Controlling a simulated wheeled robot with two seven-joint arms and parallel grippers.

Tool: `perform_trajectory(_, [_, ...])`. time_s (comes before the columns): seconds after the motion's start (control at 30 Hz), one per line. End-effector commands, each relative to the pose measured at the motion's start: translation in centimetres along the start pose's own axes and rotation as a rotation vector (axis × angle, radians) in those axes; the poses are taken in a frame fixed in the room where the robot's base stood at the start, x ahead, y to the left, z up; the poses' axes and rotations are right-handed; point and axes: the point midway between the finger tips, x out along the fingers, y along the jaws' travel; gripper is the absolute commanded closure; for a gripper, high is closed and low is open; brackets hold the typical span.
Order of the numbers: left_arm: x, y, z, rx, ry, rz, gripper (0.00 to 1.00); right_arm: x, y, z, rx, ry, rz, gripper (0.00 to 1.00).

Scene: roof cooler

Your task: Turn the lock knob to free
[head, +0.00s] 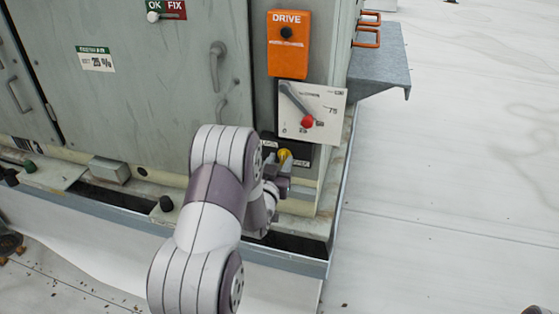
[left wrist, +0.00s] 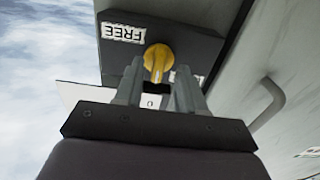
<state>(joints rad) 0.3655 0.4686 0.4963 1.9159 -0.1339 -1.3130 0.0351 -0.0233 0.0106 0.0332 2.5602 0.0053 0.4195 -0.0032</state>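The yellow lock knob (head: 284,154) sits on a dark plate (head: 300,160) low on the cooler's right-hand panel. In the left wrist view the knob (left wrist: 158,58) shows beyond my fingertips, its narrow ridge pointing down the picture. A white FREE label (left wrist: 123,32) lies to its upper left; a second label is mostly hidden behind a finger. My left gripper (head: 277,178) is at the knob in the head view. In the left wrist view its fingers (left wrist: 159,75) stand apart on either side of the knob, with no clear grip on it. My right gripper is not in view.
Above the knob is a white dial panel with a grey lever and red knob (head: 307,122), and an orange DRIVE box (head: 289,45). Grey door handles (head: 216,66) stick out to the left. A grey shelf (head: 380,65) juts out at right. Open roof lies further right.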

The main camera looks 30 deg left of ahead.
Motion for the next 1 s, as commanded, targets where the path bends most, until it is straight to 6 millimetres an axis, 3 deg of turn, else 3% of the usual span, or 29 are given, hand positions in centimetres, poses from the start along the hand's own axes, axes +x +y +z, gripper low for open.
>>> perform_trajectory(0.3, [0.5,0.0,0.0,0.0,-0.001,0.0,0.61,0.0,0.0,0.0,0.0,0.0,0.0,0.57])
perform_trajectory(0.33, [0.4,0.0,0.0,0.0,-0.001,0.0,0.64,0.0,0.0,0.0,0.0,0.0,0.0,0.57])
perform_trajectory(0.43, [0.4,0.0,0.0,0.0,-0.001,0.0,0.96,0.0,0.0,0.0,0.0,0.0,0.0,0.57])
perform_trajectory(0.47, [0.4,0.0,0.0,0.0,-0.001,0.0,1.0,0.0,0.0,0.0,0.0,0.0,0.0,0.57])
perform_trajectory(0.77, [0.4,0.0,0.1,0.017,-0.001,0.0,1.0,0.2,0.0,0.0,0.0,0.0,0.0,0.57])
perform_trajectory(1.0, [0.4,0.1,0.3,0.124,0.001,0.0,1.0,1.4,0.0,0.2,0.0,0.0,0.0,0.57])
